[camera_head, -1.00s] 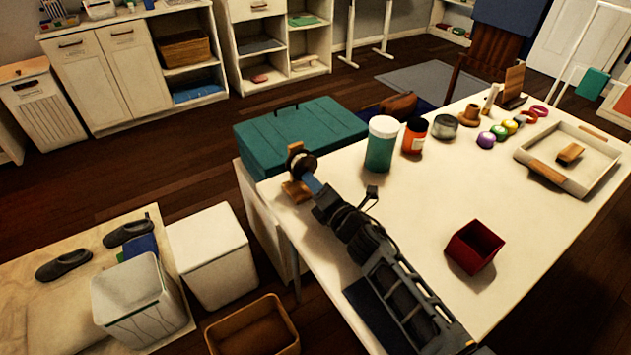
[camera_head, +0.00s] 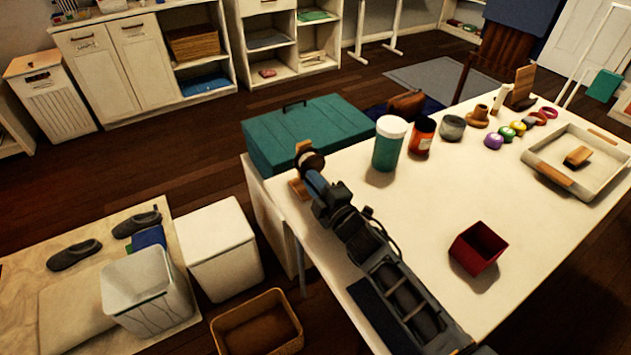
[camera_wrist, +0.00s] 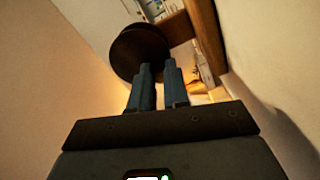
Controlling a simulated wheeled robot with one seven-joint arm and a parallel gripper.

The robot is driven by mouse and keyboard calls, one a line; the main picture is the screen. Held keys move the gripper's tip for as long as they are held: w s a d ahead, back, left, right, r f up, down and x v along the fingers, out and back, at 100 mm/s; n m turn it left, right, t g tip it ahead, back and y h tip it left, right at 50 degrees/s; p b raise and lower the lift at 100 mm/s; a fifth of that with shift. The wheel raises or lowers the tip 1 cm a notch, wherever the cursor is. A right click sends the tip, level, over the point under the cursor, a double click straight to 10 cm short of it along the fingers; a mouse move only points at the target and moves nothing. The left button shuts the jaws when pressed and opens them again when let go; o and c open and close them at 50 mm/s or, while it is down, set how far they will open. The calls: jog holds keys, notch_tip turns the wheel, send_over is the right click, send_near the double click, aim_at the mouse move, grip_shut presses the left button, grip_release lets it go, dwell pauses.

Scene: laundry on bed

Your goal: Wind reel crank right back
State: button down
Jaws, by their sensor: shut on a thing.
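The reel stands at the far left corner of the white table, with a wooden base and upright (camera_head: 303,147) and a dark round part (camera_head: 311,162). My gripper (camera_head: 311,178) reaches it from the front, its blue fingers right at the reel. In the wrist view the two fingers (camera_wrist: 159,72) are close together, shut on the reel crank. The crank's grip is mostly hidden between and behind them. The dark disc (camera_wrist: 138,48) shows just beyond the fingertips, and the wooden upright (camera_wrist: 206,40) stands to the right.
A teal jar with a white lid (camera_head: 389,145), an orange jar (camera_head: 422,136) and a grey tin (camera_head: 452,128) stand right of the reel. A teal chest (camera_head: 300,128) is behind the table's left edge. A red box (camera_head: 477,249) stands right of my arm.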

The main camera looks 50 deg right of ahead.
dwell(0.4)
jog(key=c, duration=1.1)
grip_release()
jog(key=shift+s, duration=0.1)
jog(key=b+v, duration=0.1)
jog(key=v, duration=0.5)
jog(key=shift+s+a+b, duration=0.1)
jog(key=shift+s+b, duration=0.15)
jog(key=shift+b, duration=0.05)
jog(key=shift+s+a, duration=0.15)
jog(key=shift+s, duration=0.4)
